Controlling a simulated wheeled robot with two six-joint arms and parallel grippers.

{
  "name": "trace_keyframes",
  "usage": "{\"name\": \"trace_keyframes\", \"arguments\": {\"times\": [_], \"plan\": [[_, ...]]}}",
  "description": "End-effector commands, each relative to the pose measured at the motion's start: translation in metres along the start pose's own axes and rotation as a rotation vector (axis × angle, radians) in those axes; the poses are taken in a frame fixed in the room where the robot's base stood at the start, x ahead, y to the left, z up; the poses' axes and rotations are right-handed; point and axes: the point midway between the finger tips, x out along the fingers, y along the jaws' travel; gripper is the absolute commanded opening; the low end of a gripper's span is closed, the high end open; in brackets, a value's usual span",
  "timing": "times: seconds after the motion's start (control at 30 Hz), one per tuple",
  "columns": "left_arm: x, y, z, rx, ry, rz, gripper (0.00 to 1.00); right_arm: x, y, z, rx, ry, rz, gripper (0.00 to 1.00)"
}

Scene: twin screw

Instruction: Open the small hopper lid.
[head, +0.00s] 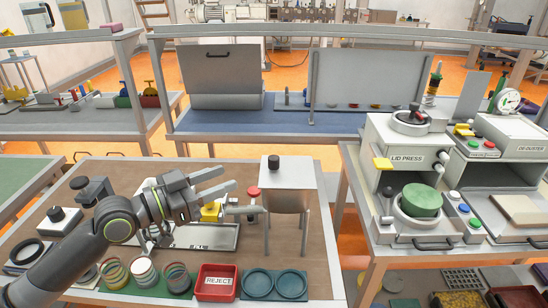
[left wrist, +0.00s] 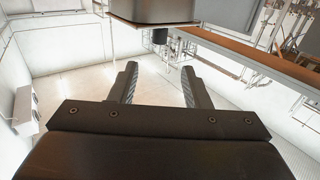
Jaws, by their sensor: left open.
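The small hopper (head: 287,190) is a pale grey bin on thin legs, standing on the brown mat. Its flat lid (head: 296,172) appears closed, with a dark round knob (head: 273,162) on top. My left gripper (head: 243,195) is open and empty, just left of the hopper, its fingers pointing toward it. In the left wrist view, the open fingers (left wrist: 160,68) show in front, and the hopper (left wrist: 150,10) is at the top edge with its dark knob (left wrist: 160,36) hanging downward in the picture. The knob is not between the fingers. My right gripper is not in view.
A red-topped post (head: 253,192) stands beside the hopper, close to my fingers. A metal tray (head: 205,238) lies under my left arm. A red REJECT bin (head: 216,283) and blue round dishes (head: 290,283) are in front. The lid press (head: 408,158) stands to the right.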

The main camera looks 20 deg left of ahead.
Motion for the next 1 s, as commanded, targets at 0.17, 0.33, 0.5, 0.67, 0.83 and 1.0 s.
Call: {"name": "trace_keyframes", "arguments": {"times": [0.17,0.33,0.5,0.67,0.83,1.0], "plan": [[0.018,0.001,-0.002,-0.004,0.004,0.002,0.43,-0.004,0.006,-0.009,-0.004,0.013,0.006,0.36],[0.036,0.0,-0.002,-0.004,0.005,0.0,0.43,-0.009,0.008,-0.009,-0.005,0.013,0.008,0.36],[0.056,0.001,-0.003,-0.005,0.003,0.002,0.43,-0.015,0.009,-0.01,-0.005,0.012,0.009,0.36],[0.076,0.001,-0.003,-0.006,0.002,0.002,0.43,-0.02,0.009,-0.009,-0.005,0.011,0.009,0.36],[0.1,0.001,-0.003,-0.007,0.002,0.001,0.43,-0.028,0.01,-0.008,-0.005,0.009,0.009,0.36],[0.121,0.001,-0.002,-0.005,0.0,0.001,0.43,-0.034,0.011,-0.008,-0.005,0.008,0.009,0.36]]}}
